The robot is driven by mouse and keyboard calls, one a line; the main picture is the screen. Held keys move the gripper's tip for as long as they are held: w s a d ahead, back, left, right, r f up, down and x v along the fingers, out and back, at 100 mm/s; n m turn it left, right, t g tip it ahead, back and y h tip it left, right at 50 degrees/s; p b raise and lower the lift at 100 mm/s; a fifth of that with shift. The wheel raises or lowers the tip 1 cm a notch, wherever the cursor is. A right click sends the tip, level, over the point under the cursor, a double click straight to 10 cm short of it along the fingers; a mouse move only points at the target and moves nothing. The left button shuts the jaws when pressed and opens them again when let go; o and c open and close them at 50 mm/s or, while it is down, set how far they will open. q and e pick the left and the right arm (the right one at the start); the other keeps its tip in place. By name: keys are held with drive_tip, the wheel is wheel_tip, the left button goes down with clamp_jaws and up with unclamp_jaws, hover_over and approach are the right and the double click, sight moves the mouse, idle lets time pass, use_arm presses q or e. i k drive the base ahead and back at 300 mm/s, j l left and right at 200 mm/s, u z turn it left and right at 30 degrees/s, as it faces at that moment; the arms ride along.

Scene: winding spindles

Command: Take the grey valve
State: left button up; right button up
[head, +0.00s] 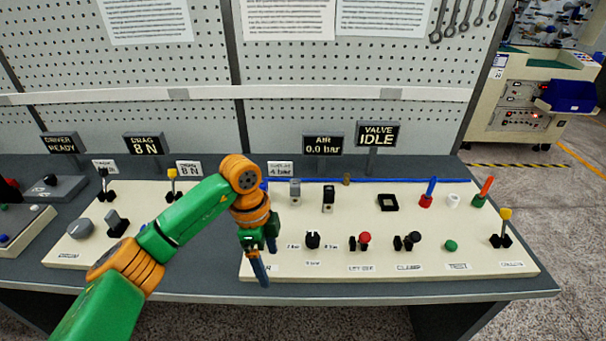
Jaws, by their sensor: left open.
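A small grey block (295,190), which looks like the grey valve, stands upright at the back left of the right-hand cream panel (470,262). A similar block with a dark front (328,199) stands just right of it. My left gripper (262,268) hangs fingers down over the left end of this panel, in front and to the left of the grey block and apart from it. It is open, with nothing seen between its fingers. My right gripper is out of view.
A black square socket (388,203), a blue-handled part (428,192), a red-handled part (483,191) and several knobs and levers stand on the panel. A black dial (312,240) is right of my gripper. The VALVE sign (377,134) reads IDLE.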

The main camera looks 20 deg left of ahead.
sight(294, 184)
drive_tip(key=i, duration=0.95)
